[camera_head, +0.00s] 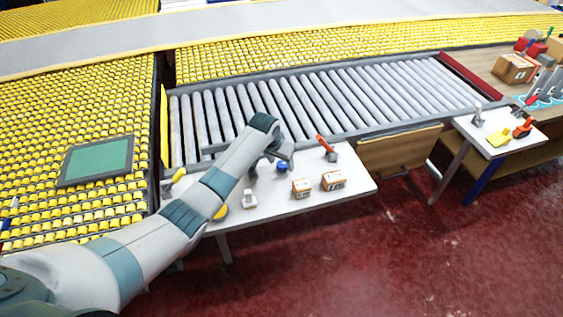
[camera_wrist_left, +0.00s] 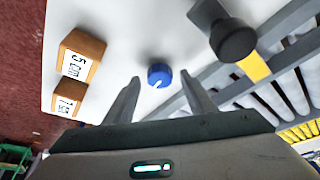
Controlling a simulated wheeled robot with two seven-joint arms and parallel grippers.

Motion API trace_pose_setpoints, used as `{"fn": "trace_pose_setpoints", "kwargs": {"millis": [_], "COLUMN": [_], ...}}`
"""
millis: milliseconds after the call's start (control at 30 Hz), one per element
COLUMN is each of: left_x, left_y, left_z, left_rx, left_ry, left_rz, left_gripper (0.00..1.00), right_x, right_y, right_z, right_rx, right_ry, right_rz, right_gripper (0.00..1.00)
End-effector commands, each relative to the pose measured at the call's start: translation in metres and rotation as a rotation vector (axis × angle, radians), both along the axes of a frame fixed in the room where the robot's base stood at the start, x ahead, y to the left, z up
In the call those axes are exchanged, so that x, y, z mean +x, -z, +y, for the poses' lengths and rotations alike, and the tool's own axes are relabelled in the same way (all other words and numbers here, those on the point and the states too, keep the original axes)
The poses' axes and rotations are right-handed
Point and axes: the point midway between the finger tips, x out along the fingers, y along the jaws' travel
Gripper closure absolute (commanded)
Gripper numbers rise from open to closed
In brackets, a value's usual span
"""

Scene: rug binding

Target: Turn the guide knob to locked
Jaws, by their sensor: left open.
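The guide knob is a small blue round knob (camera_wrist_left: 159,75) with a white pointer mark, on the white table top in the left wrist view. In the head view the blue knob (camera_head: 282,167) shows just below my left gripper (camera_head: 277,150). In the left wrist view my left gripper (camera_wrist_left: 160,80) is open, with one finger on each side of the knob in the picture. I cannot tell whether the fingers touch it. The gripper looks empty. No lock markings are readable. My right gripper is not in view.
Two small labelled cardboard boxes (camera_head: 301,188) (camera_head: 333,180) stand on the white table (camera_head: 285,204). An orange-handled tool (camera_head: 325,147) lies near the rollers (camera_head: 320,98). A black round part (camera_wrist_left: 234,40) is close to the knob's right in the wrist view.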

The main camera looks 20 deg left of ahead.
Motion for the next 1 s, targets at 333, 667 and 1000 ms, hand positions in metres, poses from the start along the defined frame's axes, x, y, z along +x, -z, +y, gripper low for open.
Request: {"fn": "trace_pose_setpoints", "kwargs": {"millis": [333, 667, 1000], "left_x": [0.0056, 0.0055, 0.0052], "left_y": [0.0134, 0.0135, 0.013], "left_z": [-0.0017, -0.0015, -0.0019], "left_rx": [0.0, 0.0, -0.002], "left_ry": [0.001, 0.0, -0.009], "left_rz": [-0.001, -0.001, 0.0], "left_gripper": [0.5, 0.73, 0.91], "right_x": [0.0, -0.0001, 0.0], "right_y": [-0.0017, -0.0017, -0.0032], "right_z": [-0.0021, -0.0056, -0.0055], "right_rx": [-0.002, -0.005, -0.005], "right_ry": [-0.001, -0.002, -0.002], "right_rz": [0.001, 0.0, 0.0], "right_gripper": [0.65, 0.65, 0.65]}}
